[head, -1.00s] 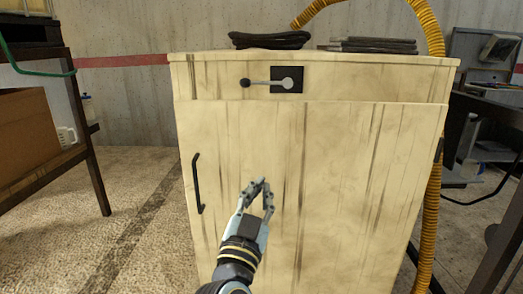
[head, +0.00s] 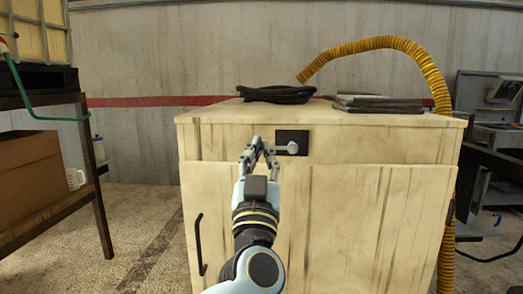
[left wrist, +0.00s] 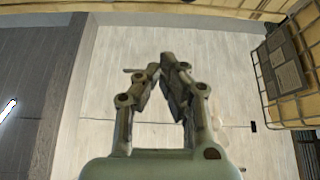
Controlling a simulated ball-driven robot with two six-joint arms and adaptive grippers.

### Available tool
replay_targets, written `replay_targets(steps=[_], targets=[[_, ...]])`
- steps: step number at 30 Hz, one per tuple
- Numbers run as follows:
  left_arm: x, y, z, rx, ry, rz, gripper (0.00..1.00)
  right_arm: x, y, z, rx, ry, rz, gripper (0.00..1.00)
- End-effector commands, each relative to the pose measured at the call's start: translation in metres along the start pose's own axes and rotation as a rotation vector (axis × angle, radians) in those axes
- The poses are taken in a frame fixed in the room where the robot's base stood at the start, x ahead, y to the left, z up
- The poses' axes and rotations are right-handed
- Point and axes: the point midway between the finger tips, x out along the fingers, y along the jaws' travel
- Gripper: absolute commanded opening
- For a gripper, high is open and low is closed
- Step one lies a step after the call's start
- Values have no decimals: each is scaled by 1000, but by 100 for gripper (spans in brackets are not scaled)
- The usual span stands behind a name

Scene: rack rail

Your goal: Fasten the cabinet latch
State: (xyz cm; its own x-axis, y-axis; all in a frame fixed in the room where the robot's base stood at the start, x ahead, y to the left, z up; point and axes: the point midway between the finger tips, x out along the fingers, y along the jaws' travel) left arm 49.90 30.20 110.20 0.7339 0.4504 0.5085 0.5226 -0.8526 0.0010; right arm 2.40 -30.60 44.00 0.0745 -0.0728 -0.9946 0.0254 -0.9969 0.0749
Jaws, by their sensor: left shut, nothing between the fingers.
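The wooden cabinet (head: 400,135) stands in front of me with its door (head: 340,225) looking closed. A black handle (head: 199,244) is at the door's left. Above the door, the latch has a black plate (head: 284,137) and a grey pivot (head: 293,147). Its lever points left from the pivot; its end and dark knob are hidden behind my left gripper (head: 258,146). That gripper is shut and empty, in front of the lever's end. I cannot tell whether it touches. Its fingers also show in the left wrist view (left wrist: 166,72), without the latch. My right gripper is not in view.
A coiled black hose (head: 275,94) and a dark flat stack (head: 378,104) lie on the cabinet top. A yellow hose (head: 400,44) arches behind. A rack with a cardboard box (head: 30,175) stands left, a dark bench (head: 490,150) right.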

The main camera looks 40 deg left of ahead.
Motion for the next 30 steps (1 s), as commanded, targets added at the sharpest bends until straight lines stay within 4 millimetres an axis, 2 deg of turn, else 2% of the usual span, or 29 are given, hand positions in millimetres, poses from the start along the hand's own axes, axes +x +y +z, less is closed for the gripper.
replay_targets(steps=[12,15,18,22,30], targets=[[89,0,-3,1,4,0,0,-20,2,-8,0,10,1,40],[76,0,21,4,-3,1,0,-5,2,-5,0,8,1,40],[72,0,31,3,-1,1,0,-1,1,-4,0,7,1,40],[70,0,37,1,0,2,0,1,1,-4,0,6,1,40],[70,0,37,1,1,2,0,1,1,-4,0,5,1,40]])
